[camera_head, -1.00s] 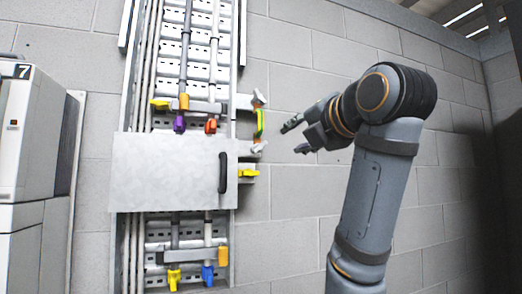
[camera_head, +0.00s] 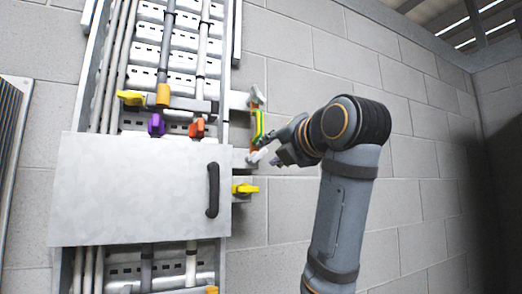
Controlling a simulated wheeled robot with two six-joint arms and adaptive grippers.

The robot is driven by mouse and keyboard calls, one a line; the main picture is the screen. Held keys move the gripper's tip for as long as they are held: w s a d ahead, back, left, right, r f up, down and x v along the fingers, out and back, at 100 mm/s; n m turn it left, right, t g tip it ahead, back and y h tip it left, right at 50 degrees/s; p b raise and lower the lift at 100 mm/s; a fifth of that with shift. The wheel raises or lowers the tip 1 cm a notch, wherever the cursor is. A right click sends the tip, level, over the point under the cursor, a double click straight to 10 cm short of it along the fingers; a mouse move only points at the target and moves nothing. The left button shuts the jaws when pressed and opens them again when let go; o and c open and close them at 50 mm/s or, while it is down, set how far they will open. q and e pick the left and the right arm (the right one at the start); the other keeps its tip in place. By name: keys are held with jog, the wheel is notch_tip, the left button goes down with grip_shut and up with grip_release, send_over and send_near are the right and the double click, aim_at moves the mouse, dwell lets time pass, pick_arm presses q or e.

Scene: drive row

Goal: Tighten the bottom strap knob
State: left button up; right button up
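A green-and-yellow strap (camera_head: 259,123) runs upright along the right side of the wall rack, between two pale knobs. The top knob (camera_head: 257,96) is clear of my arm. The bottom knob (camera_head: 258,156) sits at the strap's lower end. My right gripper (camera_head: 266,151) reaches in from the right, with its fingertips at the bottom knob. The fingers are apart, one above and one below the knob's height. Whether they touch the knob cannot be told. My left gripper is not in view.
A grey cover panel with a black handle (camera_head: 213,190) stands left of the gripper. A yellow knob (camera_head: 245,189) sticks out just below. Yellow (camera_head: 131,98), purple (camera_head: 156,124) and orange (camera_head: 197,128) knobs sit above the panel. The block wall at right is clear.

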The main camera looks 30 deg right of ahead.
aim_at(260, 156)
jog(key=w, duration=0.3)
jog(key=w+p, duration=0.1)
jog(key=w, duration=0.2)
jog(key=shift+d, duration=0.2)
jog(key=shift+w+p, duration=0.1)
jog(key=shift+p, duration=0.2)
jog(key=shift+w+f, duration=0.1)
jog(key=shift+c, duration=0.3)
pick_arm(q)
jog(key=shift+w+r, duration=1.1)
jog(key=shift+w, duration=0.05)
pick_arm(e)
grip_shut()
